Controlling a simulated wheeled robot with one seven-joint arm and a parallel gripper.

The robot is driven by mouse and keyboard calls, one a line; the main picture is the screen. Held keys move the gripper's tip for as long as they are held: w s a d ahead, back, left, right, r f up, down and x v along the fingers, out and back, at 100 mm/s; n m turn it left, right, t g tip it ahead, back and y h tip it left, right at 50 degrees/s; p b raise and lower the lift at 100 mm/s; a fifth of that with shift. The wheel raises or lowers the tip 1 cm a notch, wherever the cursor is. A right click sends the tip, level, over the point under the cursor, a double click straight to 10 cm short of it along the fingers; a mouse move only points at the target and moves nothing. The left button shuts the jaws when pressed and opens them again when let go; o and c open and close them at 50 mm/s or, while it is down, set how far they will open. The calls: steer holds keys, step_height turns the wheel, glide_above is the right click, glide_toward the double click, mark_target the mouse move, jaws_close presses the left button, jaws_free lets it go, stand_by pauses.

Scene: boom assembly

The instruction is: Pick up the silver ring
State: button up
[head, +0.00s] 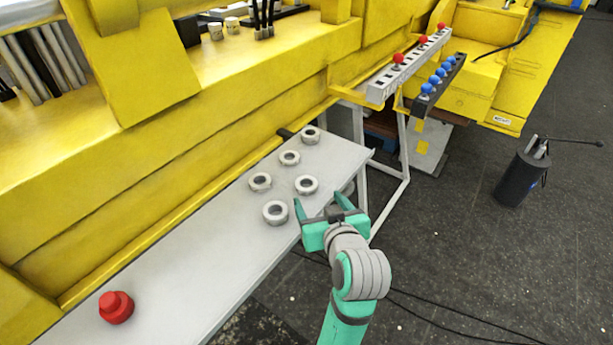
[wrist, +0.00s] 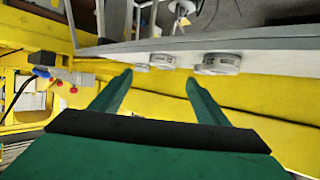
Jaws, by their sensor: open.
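Several silver rings lie on the grey shelf (head: 190,265) in the head view. The nearest ring (head: 275,203) is left of my gripper, another ring (head: 306,178) is just beyond the fingertips, and others, such as the far ring (head: 311,129), lie further back. My gripper (head: 319,203) is open and empty at the shelf's right edge. In the wrist view my gripper (wrist: 159,80) shows two spread fingers. A larger-looking ring (wrist: 217,70) shows right of the right finger, and smaller ones (wrist: 162,66) show between the fingertips. I cannot tell which ring is meant.
A red button-like piece (head: 116,307) sits on the shelf's near end. A yellow machine body (head: 190,140) borders the shelf on the left. Grey and dark bars with red and blue knobs (head: 398,59) are beyond. A dark bin (head: 522,172) stands on the floor at right.

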mark_target(305, 180)
steer(key=x, duration=0.4)
steer(key=shift+w+f, duration=0.15)
steer(key=shift+w, duration=0.15)
steer(key=x, duration=0.4)
steer(key=shift+w+a, duration=0.3)
steer(key=shift+a, duration=0.15)
steer(key=shift+w+f, duration=0.15)
steer(key=shift+w, duration=0.2)
steer(key=c, duration=1.4)
